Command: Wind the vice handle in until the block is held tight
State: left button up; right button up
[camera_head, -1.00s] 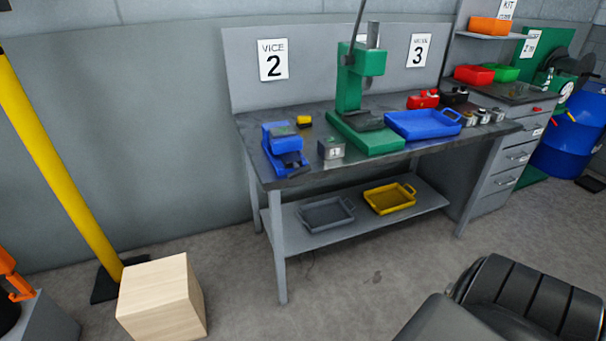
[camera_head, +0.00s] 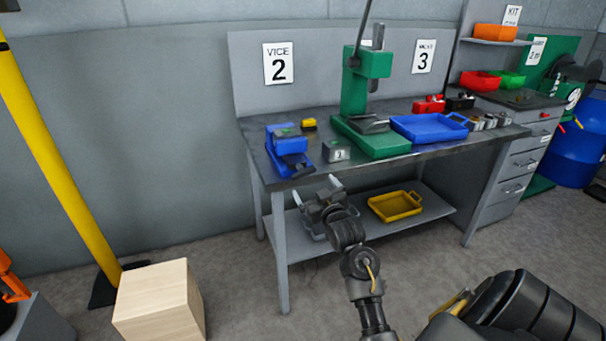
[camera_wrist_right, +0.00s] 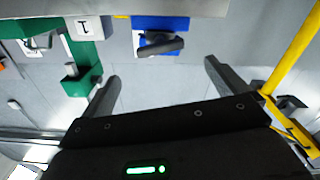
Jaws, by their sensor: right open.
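The blue vice (camera_head: 287,143) is bolted or set at the front left of the bench top, with a dark handle (camera_head: 295,170) on its front side. In the right wrist view the vice (camera_wrist_right: 160,22) and its dark handle (camera_wrist_right: 162,46) lie ahead, between the finger lines. A small greenish patch shows on top of the vice; I cannot tell whether it is a clamped block. A grey block marked 1 (camera_head: 336,151) stands right of the vice. My right gripper (camera_wrist_right: 160,75) is open and empty, in front of the bench and apart from the handle. My left gripper is not in view.
A green press (camera_head: 365,100) stands right of the grey block, with a blue tray (camera_head: 430,127) beside it. A small yellow item (camera_head: 309,123) lies behind the vice. The bench's lower shelf holds a yellow tray (camera_head: 396,206). A wooden box (camera_head: 157,300) stands on the floor at left.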

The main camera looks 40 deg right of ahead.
aim_at(304, 174)
jog(key=p+x, duration=0.1)
jog(key=x, duration=0.9)
jog(key=shift+w, duration=0.1)
jog(key=c, duration=1)
